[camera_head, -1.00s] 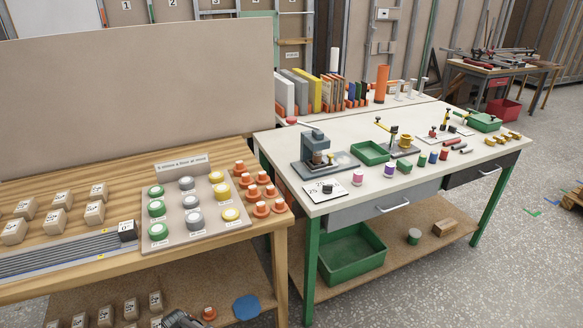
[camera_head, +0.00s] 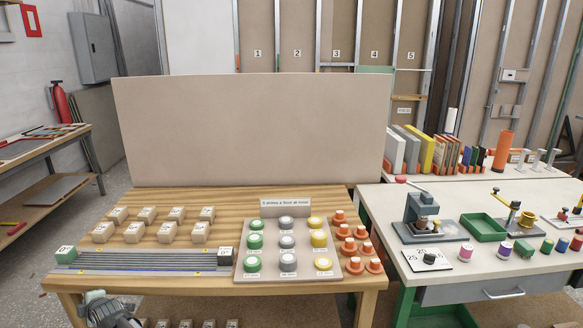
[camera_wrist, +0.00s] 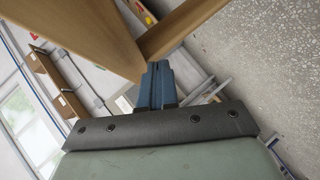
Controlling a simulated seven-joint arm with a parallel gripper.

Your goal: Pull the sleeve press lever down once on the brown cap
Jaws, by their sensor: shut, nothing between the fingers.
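A blue-grey press (camera_head: 422,208) on a dark base plate stands at the left part of the right-hand white table. A thin lever with a red knob (camera_head: 401,179) reaches left from its top. A small brownish piece (camera_head: 422,225), perhaps the brown cap, sits low at the press; its exact seating is too small to tell. My gripper (camera_wrist: 158,85) is shut and empty in the wrist view, beside a wooden table edge and far from the press. In the head view only part of my arm shows at the lower left.
The wooden table (camera_head: 300,205) in front holds a board of green, grey and yellow caps (camera_head: 287,250), orange pieces (camera_head: 355,245) and beige blocks. A green tray (camera_head: 483,227) and a yellow-handled device (camera_head: 513,213) stand right of the press. Floor shows at the left.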

